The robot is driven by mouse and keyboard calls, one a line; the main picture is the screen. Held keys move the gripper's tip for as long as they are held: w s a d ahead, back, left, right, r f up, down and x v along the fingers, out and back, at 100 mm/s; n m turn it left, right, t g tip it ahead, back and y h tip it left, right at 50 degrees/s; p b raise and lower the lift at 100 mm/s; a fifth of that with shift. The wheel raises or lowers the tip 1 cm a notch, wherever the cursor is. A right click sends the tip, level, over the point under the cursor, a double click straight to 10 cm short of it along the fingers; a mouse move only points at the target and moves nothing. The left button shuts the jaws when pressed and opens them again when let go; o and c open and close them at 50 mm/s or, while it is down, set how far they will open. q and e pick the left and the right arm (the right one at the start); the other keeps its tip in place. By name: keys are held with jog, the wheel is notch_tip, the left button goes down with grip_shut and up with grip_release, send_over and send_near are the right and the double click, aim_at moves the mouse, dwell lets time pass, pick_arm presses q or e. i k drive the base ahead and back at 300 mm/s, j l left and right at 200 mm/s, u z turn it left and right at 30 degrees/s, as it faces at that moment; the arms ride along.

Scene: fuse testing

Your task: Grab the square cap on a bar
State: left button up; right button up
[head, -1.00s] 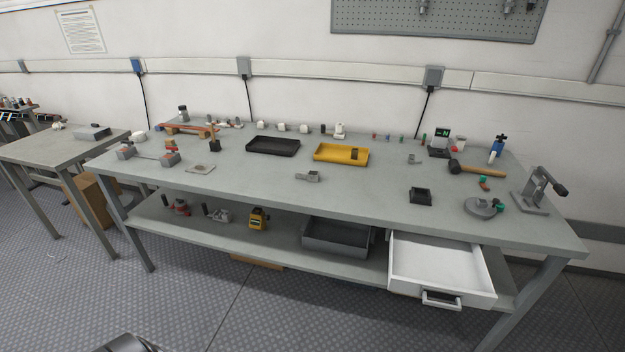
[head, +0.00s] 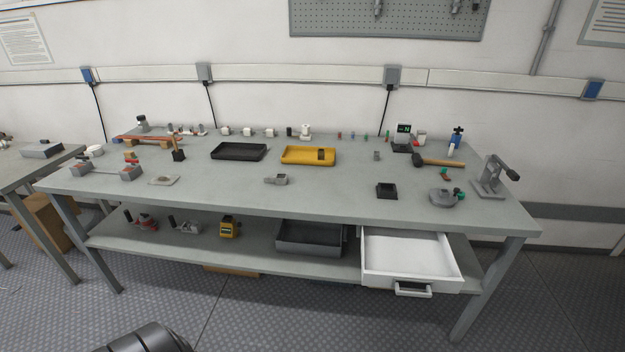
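I cannot tell for sure which object is the square cap on a bar. A small grey block with a short bar-like part (head: 276,180) lies near the middle of the table (head: 330,205). A dark square piece with an upright brown bar (head: 178,155) stands further left. A long bar with grey blocks at its ends (head: 95,170) lies at the left edge. All are too small to make out in detail. Neither gripper shows in the head view. A dark rounded part at the bottom edge appears to be mine.
A black tray (head: 239,152) and a yellow tray (head: 308,156) lie at the back. A mallet (head: 438,161) and a lever press (head: 494,178) are at the right. An open white drawer (head: 408,258) juts out in front. The front middle of the tabletop is clear.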

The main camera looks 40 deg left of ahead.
aim_at(275, 179)
jog(key=k+j+z, duration=0.1)
jog(key=j+z, duration=0.2)
jog(key=j, duration=0.15)
jog(key=k+j+z, duration=0.25)
jog(key=j, duration=0.2)
jog(key=k+j+z, duration=0.15)
jog(key=j+z, duration=0.15)
jog(key=k+j+z, duration=0.25)
jog(key=j, duration=0.2)
